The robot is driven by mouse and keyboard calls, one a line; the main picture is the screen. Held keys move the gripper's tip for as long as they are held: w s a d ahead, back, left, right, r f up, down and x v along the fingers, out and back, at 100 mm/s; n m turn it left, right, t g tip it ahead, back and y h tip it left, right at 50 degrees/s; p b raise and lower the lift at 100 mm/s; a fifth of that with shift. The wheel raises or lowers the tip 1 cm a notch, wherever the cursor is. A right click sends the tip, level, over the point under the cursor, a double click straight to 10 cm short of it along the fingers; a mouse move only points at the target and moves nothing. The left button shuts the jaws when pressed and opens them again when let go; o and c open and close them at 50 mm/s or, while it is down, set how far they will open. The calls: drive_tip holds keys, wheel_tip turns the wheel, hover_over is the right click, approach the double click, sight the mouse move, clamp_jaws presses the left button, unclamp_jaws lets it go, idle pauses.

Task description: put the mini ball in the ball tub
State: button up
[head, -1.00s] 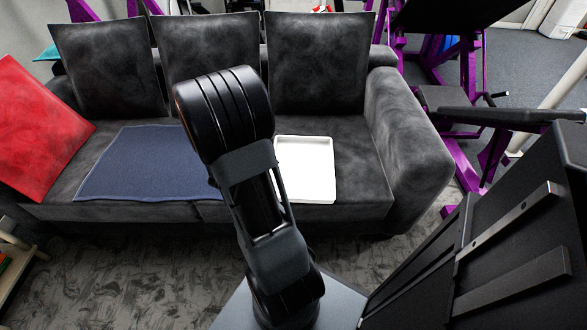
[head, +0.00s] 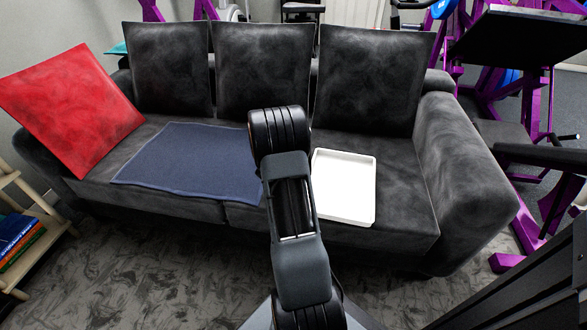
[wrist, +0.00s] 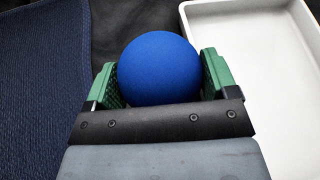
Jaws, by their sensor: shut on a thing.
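A blue mini ball (wrist: 160,68) sits between the green finger pads of my gripper (wrist: 160,82) in the wrist view, and the gripper is shut on it. In the head view my arm hides the gripper and the ball. A white shallow tray (head: 365,210) lies on the right part of the sofa seat. In the wrist view the tray (wrist: 222,12) is just right of the gripper and the ball is outside its rim. I see no other tub, so I cannot tell whether this tray is the ball tub.
A dark blue mat (head: 190,163) lies on the seat left of my arm; it also shows in the wrist view (wrist: 40,90). The dark sofa (head: 410,225) has a red cushion (head: 75,110) at its left end. A shelf with books (head: 20,240) stands at far left. Purple gym machines (head: 535,205) stand at right.

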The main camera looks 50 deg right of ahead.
drive_tip(key=shift+w+d+f, duration=0.25)
drive_tip(key=shift+w+f, duration=0.05)
drive_tip(key=shift+f, duration=0.2)
drive_tip(key=f+b, duration=0.1)
drive_tip(key=f, duration=0.1)
drive_tip(key=f+b, duration=0.1)
drive_tip(key=shift+w+d+f, duration=0.15)
drive_tip(key=shift+w+f, duration=0.05)
drive_tip(key=shift+f, duration=0.2)
drive_tip(key=shift+r, duration=0.1)
drive_tip(key=o, duration=0.4)
drive_tip(key=shift+f+b, duration=0.2)
drive_tip(key=shift+b, duration=0.2)
drive_tip(key=o, duration=0.4)
